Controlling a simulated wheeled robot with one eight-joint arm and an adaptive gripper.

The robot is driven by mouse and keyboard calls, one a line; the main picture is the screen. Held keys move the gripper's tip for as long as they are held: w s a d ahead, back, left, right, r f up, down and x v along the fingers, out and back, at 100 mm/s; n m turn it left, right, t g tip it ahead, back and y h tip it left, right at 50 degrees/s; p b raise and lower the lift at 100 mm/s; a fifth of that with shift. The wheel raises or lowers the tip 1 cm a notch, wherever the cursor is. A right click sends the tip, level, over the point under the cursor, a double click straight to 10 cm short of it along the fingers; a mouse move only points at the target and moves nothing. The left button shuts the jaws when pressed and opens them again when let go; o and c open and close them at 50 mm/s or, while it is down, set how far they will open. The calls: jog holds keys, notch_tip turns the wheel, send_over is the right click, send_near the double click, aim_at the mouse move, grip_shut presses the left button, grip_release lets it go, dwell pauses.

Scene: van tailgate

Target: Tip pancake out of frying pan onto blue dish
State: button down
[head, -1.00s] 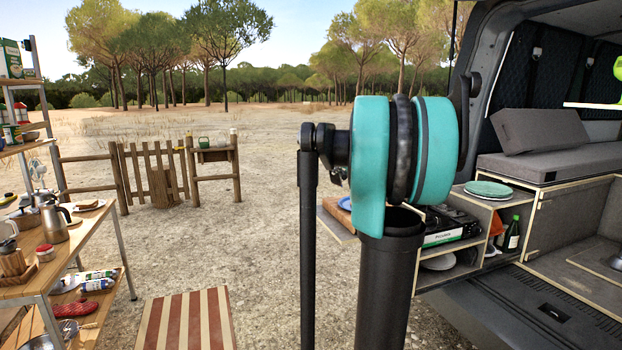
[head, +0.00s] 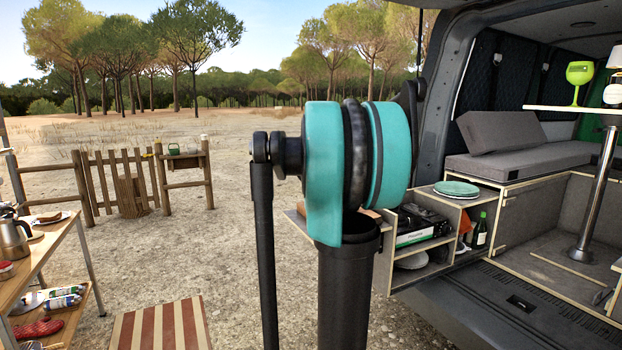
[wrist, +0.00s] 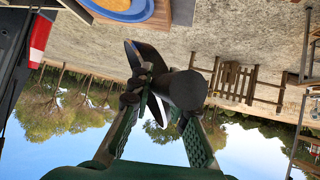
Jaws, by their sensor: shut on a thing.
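My gripper (wrist: 160,98) shows in the wrist view, whose picture is upside down. Its two fingers are shut on a dark object, which I take to be the frying pan (wrist: 146,58); it is seen nearly edge-on, with a thick dark end between the fingers. The blue dish (wrist: 128,15) lies on a brown board at the top edge of the wrist view, partly cut off and apart from the pan. I cannot make out the pancake in either view. In the head view my arm hides the gripper, pan and dish.
The van's kitchen unit (head: 408,275) holds a gas stove (head: 423,226), with green plates (head: 456,188) and a bottle (head: 480,230) on its right. The wooden board (head: 298,222) juts out behind my arm. A laden table (head: 45,250) stands at left.

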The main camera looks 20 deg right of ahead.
jog(key=a+f+n+h, duration=0.1)
jog(key=n+h, duration=0.1)
jog(key=a+f+n+g+h, duration=0.1)
jog(key=n+h, duration=0.1)
jog(key=w+f+n+h, duration=0.1)
jog(key=h, duration=0.1)
jog(key=shift+a+n+g+h, duration=0.3)
jog(key=shift+a+n+g, duration=0.1)
dwell(0.3)
dwell(0.4)
